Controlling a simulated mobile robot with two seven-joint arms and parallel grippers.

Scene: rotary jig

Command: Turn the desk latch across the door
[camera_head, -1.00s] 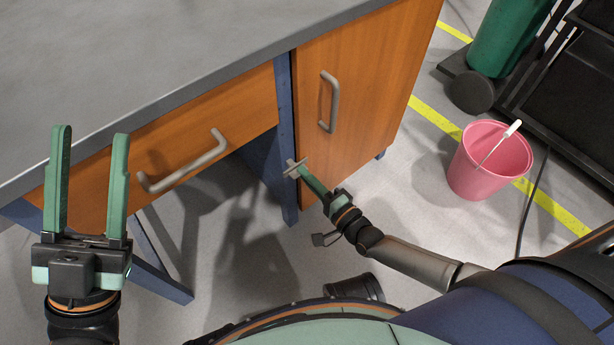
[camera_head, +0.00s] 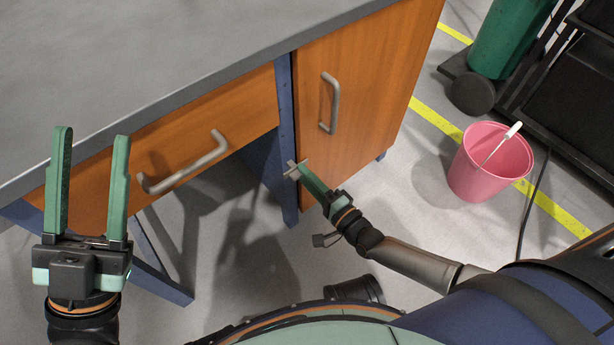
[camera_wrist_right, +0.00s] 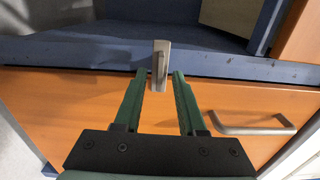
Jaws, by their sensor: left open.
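The desk latch (camera_head: 292,169) is a small grey metal piece on the blue desk post (camera_head: 285,115), beside the lower left edge of the orange door (camera_head: 360,85). In the head view the right gripper (camera_head: 302,170) partly hides the latch. My left gripper (camera_head: 92,135) is open and empty, in front of the drawer.
The door handle (camera_head: 331,103) and drawer handle (camera_head: 184,168) stick out from the desk front. A pink bucket (camera_head: 478,180) stands on the floor at right, near a green cylinder (camera_head: 505,40) and a dark cart. Floor between desk and bucket is clear.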

